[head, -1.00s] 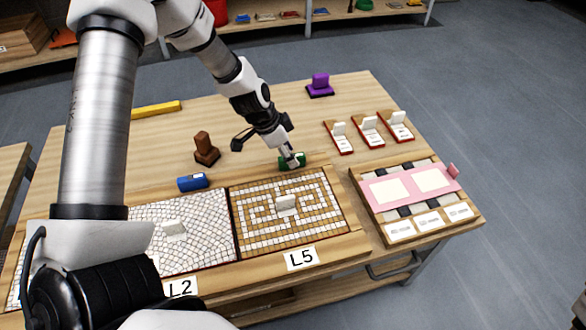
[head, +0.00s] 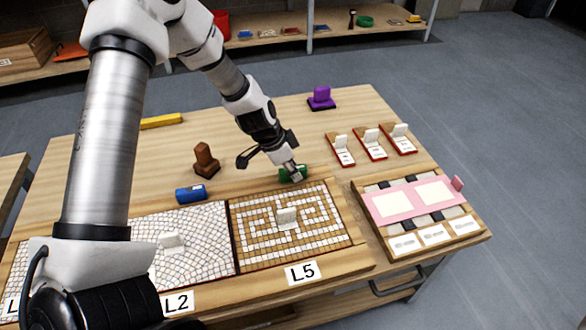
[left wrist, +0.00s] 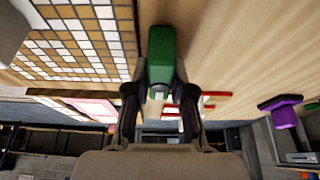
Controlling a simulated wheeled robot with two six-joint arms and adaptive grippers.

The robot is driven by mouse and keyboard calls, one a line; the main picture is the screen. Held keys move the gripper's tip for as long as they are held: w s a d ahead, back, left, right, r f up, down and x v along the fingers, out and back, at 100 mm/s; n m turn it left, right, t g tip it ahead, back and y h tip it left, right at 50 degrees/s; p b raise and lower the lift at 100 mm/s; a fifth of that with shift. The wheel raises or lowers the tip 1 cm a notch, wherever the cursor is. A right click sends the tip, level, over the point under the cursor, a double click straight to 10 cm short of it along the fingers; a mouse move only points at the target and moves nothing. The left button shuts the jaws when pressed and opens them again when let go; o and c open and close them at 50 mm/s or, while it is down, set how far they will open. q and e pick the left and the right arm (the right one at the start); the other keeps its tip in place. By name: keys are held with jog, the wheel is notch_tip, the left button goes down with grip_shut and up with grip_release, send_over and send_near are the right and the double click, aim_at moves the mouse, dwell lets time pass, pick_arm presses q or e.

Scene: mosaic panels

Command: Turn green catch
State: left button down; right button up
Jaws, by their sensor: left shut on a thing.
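The green catch (head: 300,172) sits at the back edge of the brown-and-white mosaic panel marked L5 (head: 262,242). My left gripper (head: 294,175) reaches down onto it from behind and is shut on it. In the left wrist view the green catch (left wrist: 161,55) lies between the two dark fingers of the left gripper (left wrist: 159,100). The gripper covers part of the catch in the head view. My right gripper is not in view.
A blue catch (head: 191,194) sits behind the white mosaic panel marked L2 (head: 215,265). A brown block (head: 206,159), a purple block (head: 321,98) and a yellow bar (head: 161,122) stand farther back. Red-edged card holders (head: 371,144) and a pink-framed tray (head: 387,247) are at right.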

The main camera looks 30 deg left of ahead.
pick_arm(q)
jog(key=shift+n, duration=0.3)
jog(key=n+p, duration=0.1)
jog(key=n, duration=0.1)
jog(key=n+y+p, duration=0.1)
jog(key=p, duration=0.1)
jog(key=shift+r+n+t+y, duration=0.2)
jog(key=shift+n+t+y, duration=0.1)
jog(key=shift+n+t, duration=0.1)
jog(key=n+y+p, duration=0.1)
jog(key=n+p, duration=0.2)
jog(key=p, duration=0.1)
jog(key=n+y+p, duration=0.1)
jog(key=n+p, duration=0.3)
jog(key=p, duration=0.1)
jog(key=n+y+p, duration=0.2)
jog(key=n+p, duration=0.2)
jog(key=p, duration=0.1)
jog(key=shift+r+g, duration=0.1)
jog(key=shift+g, duration=0.3)
jog(key=shift+f+n+y+p, duration=0.3)
jog(key=shift+n+y+p, duration=0.1)
jog(key=shift+n+p, duration=0.85)
jog(key=shift+g, duration=0.3)
jog(key=c, duration=1)
grip_release()
